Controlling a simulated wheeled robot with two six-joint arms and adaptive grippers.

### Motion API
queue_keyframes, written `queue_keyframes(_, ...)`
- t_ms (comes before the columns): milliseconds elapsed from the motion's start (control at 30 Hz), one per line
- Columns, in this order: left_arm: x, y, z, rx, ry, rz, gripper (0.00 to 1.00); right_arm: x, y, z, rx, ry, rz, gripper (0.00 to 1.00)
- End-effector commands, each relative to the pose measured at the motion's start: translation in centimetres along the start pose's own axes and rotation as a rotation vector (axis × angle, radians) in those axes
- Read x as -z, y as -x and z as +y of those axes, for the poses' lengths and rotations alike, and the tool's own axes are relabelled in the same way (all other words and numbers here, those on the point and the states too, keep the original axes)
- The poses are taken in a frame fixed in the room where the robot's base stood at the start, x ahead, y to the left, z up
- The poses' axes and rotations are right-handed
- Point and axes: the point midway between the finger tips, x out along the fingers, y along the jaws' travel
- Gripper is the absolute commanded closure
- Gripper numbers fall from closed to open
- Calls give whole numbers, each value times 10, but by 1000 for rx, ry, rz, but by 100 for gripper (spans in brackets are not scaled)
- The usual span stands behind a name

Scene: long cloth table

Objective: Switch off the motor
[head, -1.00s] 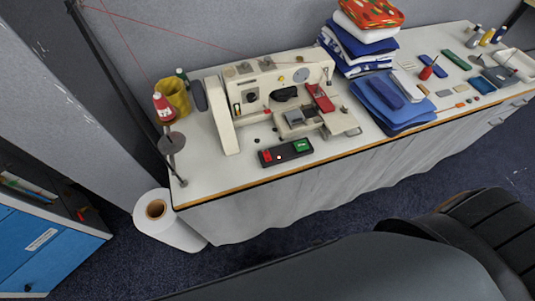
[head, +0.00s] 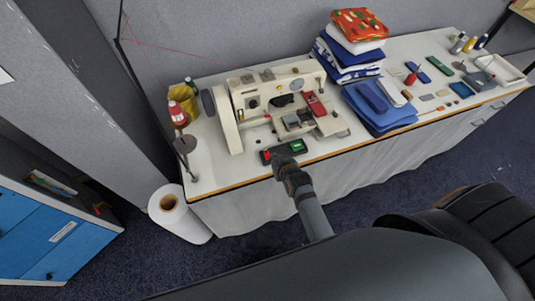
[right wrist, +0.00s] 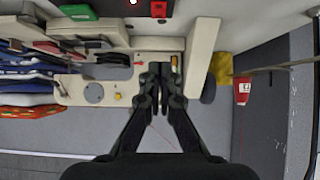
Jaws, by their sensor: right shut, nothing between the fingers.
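The dark switch box (head: 270,151) lies at the table's front edge before the cream sewing machine (head: 236,128). It has a red button (head: 266,156) at left and a green button (head: 297,146) at right. My right gripper (head: 283,160) overlaps the box's front middle, hiding part of it; contact cannot be told. In the right wrist view, the gripper (right wrist: 160,68) is shut and empty. My left gripper is out of view.
Folded blue cloths (head: 378,107) and a cloth stack (head: 349,52) stand right of the machine. A red thread cone (head: 178,116) and yellow container (head: 184,97) are at left.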

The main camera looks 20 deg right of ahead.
Motion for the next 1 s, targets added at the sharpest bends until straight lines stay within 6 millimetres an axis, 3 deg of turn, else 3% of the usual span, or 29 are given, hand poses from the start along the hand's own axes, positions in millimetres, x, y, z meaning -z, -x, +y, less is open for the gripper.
queue_keyframes(233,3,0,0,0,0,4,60,0,-13,0,0,1,1,100)
queue_keyframes(433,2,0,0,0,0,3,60,1,-53,0,0,3,0,100)
queue_keyframes(500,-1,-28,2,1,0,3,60,-9,-74,0,0,0,3,100)
queue_keyframes(700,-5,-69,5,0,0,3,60,-9,-110,0,0,1,3,100)
queue_keyframes(1000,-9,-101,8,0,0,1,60,-29,-128,0,0,0,0,100)
